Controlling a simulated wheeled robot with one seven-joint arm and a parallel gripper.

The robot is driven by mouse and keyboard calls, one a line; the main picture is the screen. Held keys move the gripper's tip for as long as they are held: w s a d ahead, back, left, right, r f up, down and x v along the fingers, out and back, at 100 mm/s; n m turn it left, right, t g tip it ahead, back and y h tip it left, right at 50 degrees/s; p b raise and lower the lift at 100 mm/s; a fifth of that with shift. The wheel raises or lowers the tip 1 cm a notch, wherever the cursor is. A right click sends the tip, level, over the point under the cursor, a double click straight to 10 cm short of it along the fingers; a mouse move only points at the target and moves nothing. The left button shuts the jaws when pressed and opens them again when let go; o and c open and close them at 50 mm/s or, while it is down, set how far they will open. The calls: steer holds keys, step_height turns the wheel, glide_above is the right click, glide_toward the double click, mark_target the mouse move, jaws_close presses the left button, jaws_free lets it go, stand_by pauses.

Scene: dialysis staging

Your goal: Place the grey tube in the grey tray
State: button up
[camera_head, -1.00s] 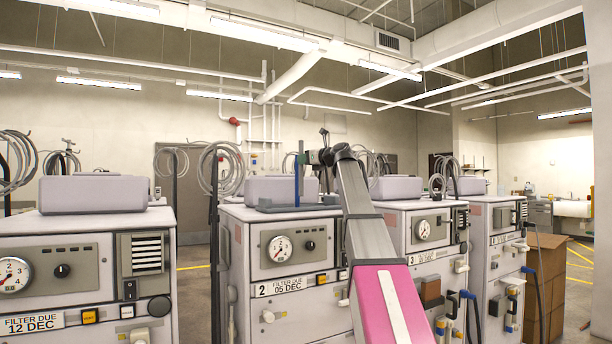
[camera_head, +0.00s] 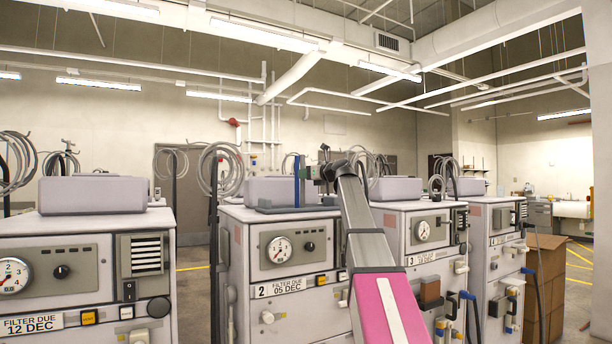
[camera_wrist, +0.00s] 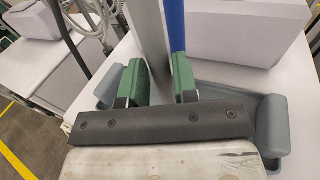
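The grey tube (camera_wrist: 150,35) stands upright between the two green fingers of my gripper (camera_wrist: 158,82) in the wrist view. The fingers appear closed against its sides; its lower end is hidden behind the dark gripper bar. A blue tube (camera_wrist: 176,28) stands right beside it, behind the right finger; it also shows in the head view (camera_head: 297,183). The grey tray (camera_wrist: 272,125) lies below and around my gripper. In the head view the tray (camera_head: 270,209) sits on the number 2 machine, with my gripper (camera_head: 313,172) at its right part.
A pale box (camera_head: 268,190) stands behind the tray on the number 2 machine (camera_head: 290,240). Similar machines stand left (camera_head: 85,260) and right (camera_head: 425,230). Grey coiled hoses (camera_head: 220,165) hang behind. A brown carton (camera_head: 548,285) stands on the floor at right.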

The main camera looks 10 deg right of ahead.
steer(key=shift+o, duration=0.8)
steer(key=v, duration=1.2)
steer(key=shift+r, duration=0.15)
